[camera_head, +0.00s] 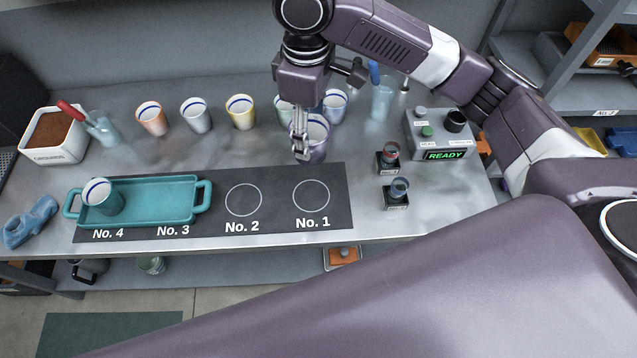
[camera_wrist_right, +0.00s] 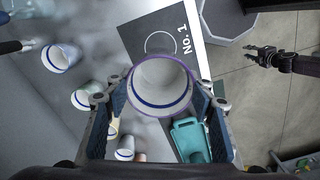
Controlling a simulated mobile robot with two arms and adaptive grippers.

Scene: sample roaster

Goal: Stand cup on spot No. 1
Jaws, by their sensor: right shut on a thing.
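My right gripper (camera_head: 301,140) is shut on a lavender cup with a blue band inside its rim (camera_head: 318,150). The cup is upright, just behind the mat's back edge and behind spot No. 1 (camera_head: 311,196); I cannot tell whether it touches the counter. Spot No. 1 is an empty white circle on the dark mat (camera_head: 270,172). In the right wrist view, the cup (camera_wrist_right: 162,85) sits between both finger pads, and the No. 1 circle (camera_wrist_right: 160,43) shows beyond it. My left gripper (camera_wrist_right: 262,57) appears open and empty there, over the floor.
Spot No. 2 (camera_head: 243,199) is empty. A teal tray (camera_head: 150,216) holding a blue-grey cup (camera_head: 101,197) covers No. 3 and No. 4. Several cups stand along the back, including a yellow one (camera_head: 240,112). Two small dark-based items (camera_head: 396,192) and a READY box (camera_head: 440,135) stand right.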

